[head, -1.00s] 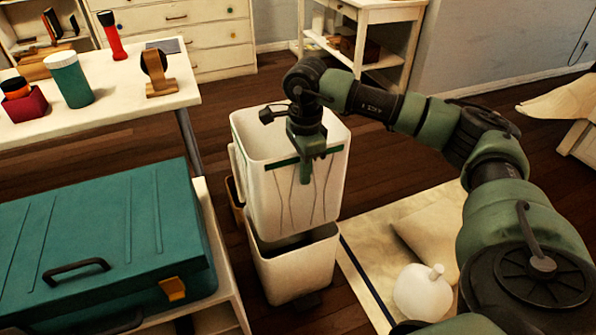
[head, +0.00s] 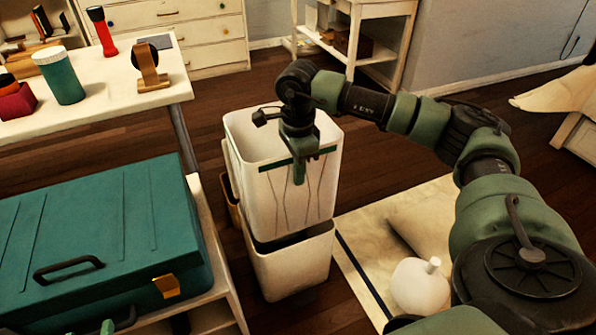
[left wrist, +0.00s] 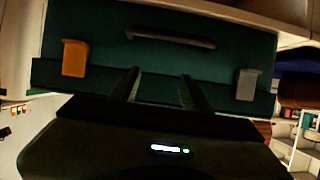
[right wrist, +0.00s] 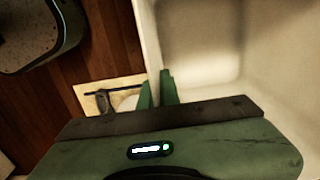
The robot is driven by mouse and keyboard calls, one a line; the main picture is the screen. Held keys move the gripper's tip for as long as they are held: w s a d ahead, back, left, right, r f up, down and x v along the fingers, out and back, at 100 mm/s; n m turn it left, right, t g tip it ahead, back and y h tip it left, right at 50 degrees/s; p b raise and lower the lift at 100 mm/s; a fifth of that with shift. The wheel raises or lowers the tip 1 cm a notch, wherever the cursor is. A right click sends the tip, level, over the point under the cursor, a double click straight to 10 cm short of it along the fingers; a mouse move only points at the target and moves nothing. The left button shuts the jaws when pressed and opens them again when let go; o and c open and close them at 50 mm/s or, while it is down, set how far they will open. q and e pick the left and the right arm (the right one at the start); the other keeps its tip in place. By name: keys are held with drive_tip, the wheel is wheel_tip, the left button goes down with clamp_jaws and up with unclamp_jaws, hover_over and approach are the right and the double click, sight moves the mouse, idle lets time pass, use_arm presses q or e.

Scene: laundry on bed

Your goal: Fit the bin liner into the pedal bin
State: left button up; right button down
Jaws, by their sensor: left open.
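The bin liner (head: 262,190) is a white, upright tub with a dark green stripe near its rim. It is over the mouth of the white pedal bin (head: 290,272), with a dark band between its lower edge and the bin's front rim. I cannot tell whether its bottom has entered. My right gripper (head: 300,172) is shut on the liner's front wall at the rim; the right wrist view shows the wall (right wrist: 151,45) between the fingers (right wrist: 157,92). My left gripper (left wrist: 160,90) is open and empty, before a teal case.
The teal case (head: 100,225) lies on a low shelf unit left of the bin. A white table (head: 130,92) with a jar and a flashlight is behind it. A pale mat (head: 365,245) with a cushion and a white bottle (head: 420,285) lies right of the bin.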

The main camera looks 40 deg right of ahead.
use_arm(q)
wheel_tip(320, 180, up, 10)
drive_tip(key=w+d+t+h+b, duration=0.2)
drive_tip(key=t, duration=0.4)
drive_tip(key=shift+w, duration=0.15)
use_arm(e)
drive_tip(key=shift+f, duration=1.85)
use_arm(q)
drive_tip(key=shift+r, duration=0.15)
drive_tip(key=shift+f, duration=0.3)
drive_tip(key=shift+f+g, duration=0.3)
drive_tip(key=shift+g, duration=0.1)
drive_tip(key=shift+a, duration=0.1)
drive_tip(key=shift+f+y, duration=0.3)
drive_tip(key=shift+f, duration=0.35)
drive_tip(key=shift+g, duration=0.3)
